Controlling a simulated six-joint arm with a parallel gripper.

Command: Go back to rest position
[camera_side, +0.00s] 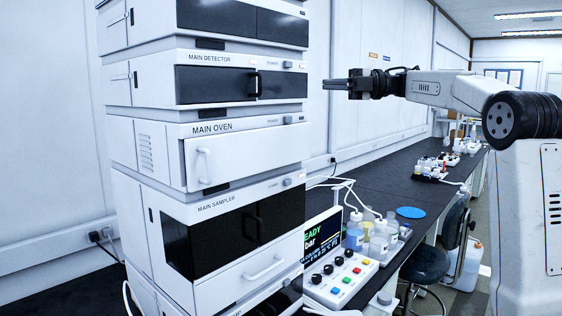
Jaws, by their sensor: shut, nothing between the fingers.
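My gripper (326,85) is at the end of my arm, in the upper middle of the side view. It is level, points left and is shut with nothing in it. It is raised above the bench, to the right of the instrument stack and apart from it. The main detector (160,84) is at about the gripper's height. Below it are the main oven (150,147), with a white front door and handle, and the main sampler (150,222), with dark doors and a white drawer handle.
A control box with a display (322,241) and coloured buttons stands at the stack's right foot. Several bottles (378,240) and a blue disc (410,212) are on the dark bench (372,190). A stool (428,262) is in front. The air around my gripper is clear.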

